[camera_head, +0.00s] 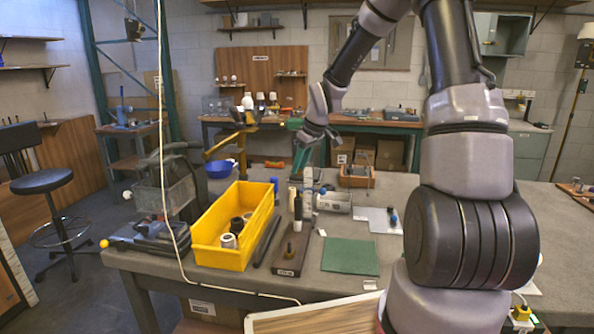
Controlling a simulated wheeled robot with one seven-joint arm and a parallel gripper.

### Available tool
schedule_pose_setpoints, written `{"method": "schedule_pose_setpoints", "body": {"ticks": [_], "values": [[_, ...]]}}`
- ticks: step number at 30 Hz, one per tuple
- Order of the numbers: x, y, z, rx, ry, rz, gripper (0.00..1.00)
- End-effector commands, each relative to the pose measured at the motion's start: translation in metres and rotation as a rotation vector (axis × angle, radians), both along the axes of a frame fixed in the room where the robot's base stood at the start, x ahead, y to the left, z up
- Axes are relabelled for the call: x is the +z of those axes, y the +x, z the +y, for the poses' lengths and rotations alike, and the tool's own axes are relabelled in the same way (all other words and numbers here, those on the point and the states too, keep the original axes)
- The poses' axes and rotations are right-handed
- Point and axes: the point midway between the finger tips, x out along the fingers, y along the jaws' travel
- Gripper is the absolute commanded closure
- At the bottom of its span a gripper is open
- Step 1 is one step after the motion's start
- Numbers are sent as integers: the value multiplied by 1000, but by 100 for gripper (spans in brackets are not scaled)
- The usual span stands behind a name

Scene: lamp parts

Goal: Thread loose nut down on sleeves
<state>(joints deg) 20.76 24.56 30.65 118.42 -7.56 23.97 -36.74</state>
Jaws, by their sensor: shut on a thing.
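My gripper (301,165) hangs at the end of my arm over the far part of the grey workbench, pointing down. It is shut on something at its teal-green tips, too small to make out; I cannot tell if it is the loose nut. A pale, upright, sleeve-like cylinder (308,188) stands just below and right of the tips; I cannot tell whether they touch. A dark upright cylinder (298,212) stands nearer, by the far end of a dark wooden block (290,262). A small brass-coloured piece (289,250) stands on that block.
A yellow bin (209,256) with dark round parts and a grey cylinder (228,241) stands left of the block. A green mat (350,256) lies to the right. The bench's right side is partly hidden by my arm.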

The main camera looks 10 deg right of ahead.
Motion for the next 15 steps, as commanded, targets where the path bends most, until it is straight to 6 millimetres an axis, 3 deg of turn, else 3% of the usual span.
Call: {"method": "schedule_pose_setpoints", "body": {"ticks": [15], "values": [[-41,0,0,1,0,1,100]]}}
